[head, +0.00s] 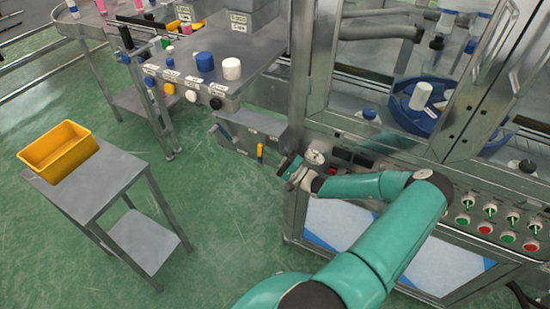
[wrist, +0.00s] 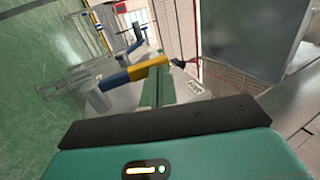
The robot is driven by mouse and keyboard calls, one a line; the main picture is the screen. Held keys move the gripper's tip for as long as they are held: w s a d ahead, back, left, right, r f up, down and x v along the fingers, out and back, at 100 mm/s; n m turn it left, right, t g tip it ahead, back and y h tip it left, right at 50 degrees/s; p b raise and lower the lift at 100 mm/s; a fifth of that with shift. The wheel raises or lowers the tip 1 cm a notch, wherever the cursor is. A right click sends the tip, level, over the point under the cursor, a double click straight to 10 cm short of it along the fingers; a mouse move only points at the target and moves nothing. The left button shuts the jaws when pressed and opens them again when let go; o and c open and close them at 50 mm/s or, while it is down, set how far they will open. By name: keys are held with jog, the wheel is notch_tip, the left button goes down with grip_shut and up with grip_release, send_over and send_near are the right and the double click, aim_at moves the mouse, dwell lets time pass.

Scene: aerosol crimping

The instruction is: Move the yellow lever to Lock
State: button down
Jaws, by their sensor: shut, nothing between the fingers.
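The yellow lever (head: 260,152) is small in the head view, low on the grey housing left of the machine cabinet. In the wrist view the lever (wrist: 150,69) is a yellow bar with a blue section toward the left, crossing just beyond my fingers. My gripper (head: 287,166) is right of the lever in the head view. In the wrist view my gripper (wrist: 158,82) has its green fingers together and empty, with the tips very near the lever's yellow part. I cannot tell whether they touch. A white label (wrist: 194,88) lies right of the fingers, its text unreadable.
The machine cabinet (head: 370,151) with a gauge (head: 315,157) and several buttons stands close by my arm. A steel bench (head: 215,83) with blue and white caps is behind left. A side table (head: 95,180) holds a yellow bin (head: 57,147). Green floor left of the lever is clear.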

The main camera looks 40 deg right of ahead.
jog(key=shift+x, duration=1.45)
